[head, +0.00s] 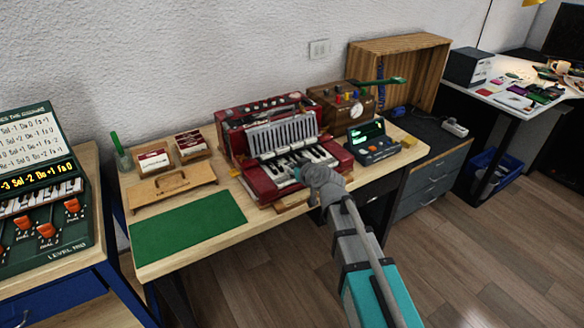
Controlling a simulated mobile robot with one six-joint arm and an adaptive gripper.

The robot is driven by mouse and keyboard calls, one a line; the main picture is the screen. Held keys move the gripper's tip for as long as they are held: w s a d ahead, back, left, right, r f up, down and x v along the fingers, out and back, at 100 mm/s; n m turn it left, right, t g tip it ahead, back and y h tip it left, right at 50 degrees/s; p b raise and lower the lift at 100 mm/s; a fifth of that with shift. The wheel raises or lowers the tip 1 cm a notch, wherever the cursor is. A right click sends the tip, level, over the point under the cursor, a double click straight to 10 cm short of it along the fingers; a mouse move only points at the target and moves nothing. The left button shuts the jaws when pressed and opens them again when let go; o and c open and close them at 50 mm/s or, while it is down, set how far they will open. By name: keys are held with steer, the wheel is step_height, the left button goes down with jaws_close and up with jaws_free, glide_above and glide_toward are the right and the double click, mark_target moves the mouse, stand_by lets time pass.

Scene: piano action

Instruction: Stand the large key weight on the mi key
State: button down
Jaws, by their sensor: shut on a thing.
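The red accordion-like piano action (244,140) stands on the wooden table, with a row of white and black keys (275,170) facing me. Which key is mi cannot be read at this size. My gripper (299,173) is low over the right part of the keys, its arm coming from the lower right. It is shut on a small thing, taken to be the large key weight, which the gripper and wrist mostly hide. Whether that thing touches a key cannot be told.
A green mat (188,232), a wooden holder with a handle (172,186) and two card boxes (191,146) lie left of the instrument. A wooden box with knobs (338,108) and an open green-screened case (371,143) stand to its right. The mat is clear.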

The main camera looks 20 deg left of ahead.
steer(key=shift+f+b, duration=0.45)
steer(key=shift+f, duration=0.05)
stand_by(0.6)
steer(key=shift+c, duration=1.8)
jaws_free()
steer(key=shift+r, duration=0.2)
